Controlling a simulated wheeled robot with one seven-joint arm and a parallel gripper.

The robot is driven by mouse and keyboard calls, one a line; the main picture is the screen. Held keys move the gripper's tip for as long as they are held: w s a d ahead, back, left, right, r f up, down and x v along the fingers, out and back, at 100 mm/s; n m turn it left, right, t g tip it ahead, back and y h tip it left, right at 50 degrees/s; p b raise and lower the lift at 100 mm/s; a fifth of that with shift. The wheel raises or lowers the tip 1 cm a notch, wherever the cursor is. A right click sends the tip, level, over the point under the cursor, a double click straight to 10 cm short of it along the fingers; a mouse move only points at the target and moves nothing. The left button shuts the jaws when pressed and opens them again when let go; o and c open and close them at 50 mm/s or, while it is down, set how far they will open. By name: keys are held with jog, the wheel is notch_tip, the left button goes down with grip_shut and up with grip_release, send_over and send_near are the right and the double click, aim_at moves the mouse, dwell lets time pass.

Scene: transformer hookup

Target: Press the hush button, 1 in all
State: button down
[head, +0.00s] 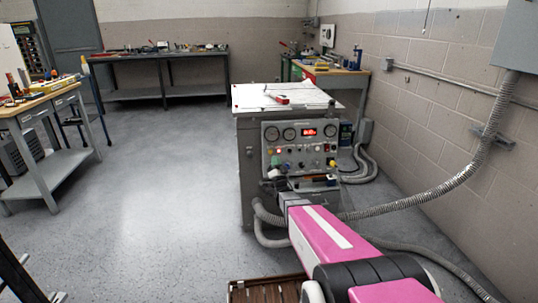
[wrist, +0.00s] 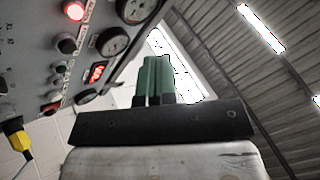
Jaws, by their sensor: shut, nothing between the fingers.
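The grey control cabinet (head: 251,140) has a front panel with round gauges, a red lit display (head: 309,132), a lit red lamp (head: 278,151) and several small knobs and buttons. I cannot tell which one is the hush button; the labels are too small. In the wrist view the panel (wrist: 30,75) is tilted at the left, with the lit lamp (wrist: 73,11) and the red display (wrist: 96,73). My gripper (wrist: 155,62) shows its green fingers together and empty, to the right of the panel's gauges in the picture. In the head view my arm reaches the panel's lower left; the fingertips are hard to make out.
White papers and a red tool (head: 281,99) lie on the cabinet top. A yellow plug (wrist: 16,140) hangs at the panel's edge. Grey conduit (head: 440,188) runs along the right wall.

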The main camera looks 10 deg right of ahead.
jog(key=shift+w, duration=0.1)
dwell(0.3)
jog(key=shift+w+f, duration=0.25)
jog(key=shift+w, duration=1.15)
jog(key=shift+w+f, duration=0.25)
jog(key=shift+w, duration=1.2)
jog(key=shift+w+f, duration=0.25)
jog(key=shift+w, duration=1.15)
jog(key=shift+w, duration=0.1)
jog(key=shift+w, duration=0.3)
jog(key=shift+w+f, duration=0.15)
jog(key=shift+w, duration=0.25)
jog(key=shift+s, duration=0.85)
jog(key=shift+s+r, duration=0.2)
jog(key=shift+s, duration=0.6)
jog(key=shift+s+r, duration=0.2)
jog(key=shift+s, duration=0.65)
jog(key=shift+s+r, duration=0.2)
jog(key=shift+s, duration=0.6)
